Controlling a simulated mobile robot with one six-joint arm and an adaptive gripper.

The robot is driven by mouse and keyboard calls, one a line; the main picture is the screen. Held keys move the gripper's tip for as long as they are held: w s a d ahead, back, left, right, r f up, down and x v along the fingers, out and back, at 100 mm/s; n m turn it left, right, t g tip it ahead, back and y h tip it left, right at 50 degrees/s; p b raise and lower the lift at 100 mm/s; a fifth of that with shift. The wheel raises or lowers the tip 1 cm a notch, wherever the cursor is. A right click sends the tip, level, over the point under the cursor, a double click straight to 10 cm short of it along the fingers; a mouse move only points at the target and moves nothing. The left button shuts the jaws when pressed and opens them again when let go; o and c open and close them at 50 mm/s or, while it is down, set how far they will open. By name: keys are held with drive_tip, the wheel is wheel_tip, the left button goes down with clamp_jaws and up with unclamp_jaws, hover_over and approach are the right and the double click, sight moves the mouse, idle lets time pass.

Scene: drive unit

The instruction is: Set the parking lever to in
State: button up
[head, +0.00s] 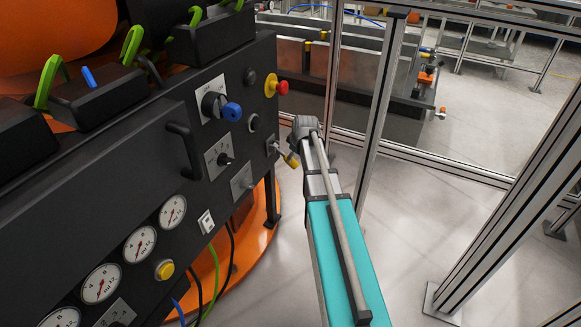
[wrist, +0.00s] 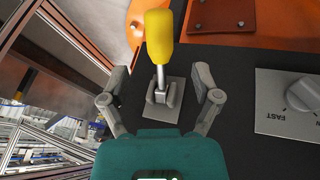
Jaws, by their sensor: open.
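A lever with a yellow grip (wrist: 159,38) and a metal shaft stands on a small grey plate (wrist: 176,84) on the dark panel. It is the only such lever in the wrist view, and no parking label is readable. My gripper (wrist: 160,100) is open, with one finger on each side of the lever's base and visible gaps to both. In the head view the yellow grip (head: 292,160) shows at the panel's right edge, just below my gripper (head: 305,127). My gripper's fingertips are hard to make out there.
A rotary knob (wrist: 302,95) marked FAST sits right of the lever in the wrist view. In the head view a red button (head: 282,87), a blue-handled switch (head: 231,111) and a black panel handle (head: 185,150) are nearby. An aluminium frame post (head: 372,110) stands right of my arm.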

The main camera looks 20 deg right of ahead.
drive_tip(key=shift+b+x, duration=3.05)
drive_tip(key=shift+x, duration=0.7)
clamp_jaws()
drive_tip(key=shift+a, duration=0.35)
drive_tip(key=shift+d, duration=0.2)
drive_tip(key=shift+s+d+r, duration=0.1)
drive_tip(key=shift+d, duration=0.1)
